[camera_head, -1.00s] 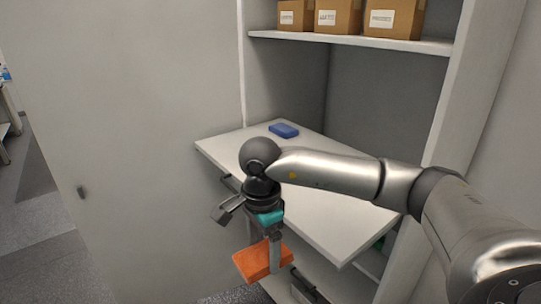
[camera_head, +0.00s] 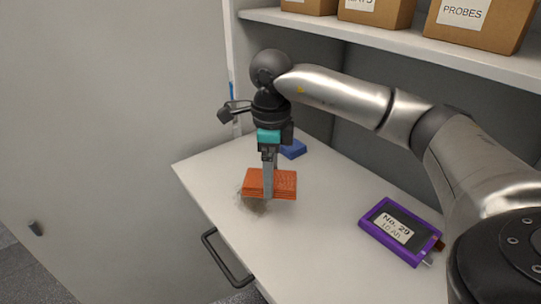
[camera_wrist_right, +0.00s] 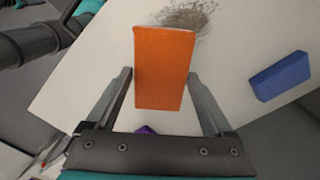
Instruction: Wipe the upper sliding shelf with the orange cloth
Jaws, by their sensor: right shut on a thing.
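The orange cloth (camera_head: 286,184) is a folded block held in my right gripper (camera_head: 269,180), which is shut on it. The cloth also shows between the fingers in the right wrist view (camera_wrist_right: 164,70). The upper sliding shelf (camera_head: 225,165) is a white board pulled out from the cabinet. A dark smudge (camera_head: 256,205) lies on it just below the cloth in the head view, and it shows beyond the cloth's far end in the right wrist view (camera_wrist_right: 190,18). I cannot tell whether the cloth touches the shelf. My left gripper is not in view.
A blue block (camera_head: 293,149) lies on the shelf behind my right gripper. A purple-framed battery labelled No. 29 (camera_head: 400,232) lies at the shelf's right. Cardboard boxes (camera_head: 478,22) stand on the fixed shelf above. A dark handle (camera_head: 226,258) sticks out at the front edge.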

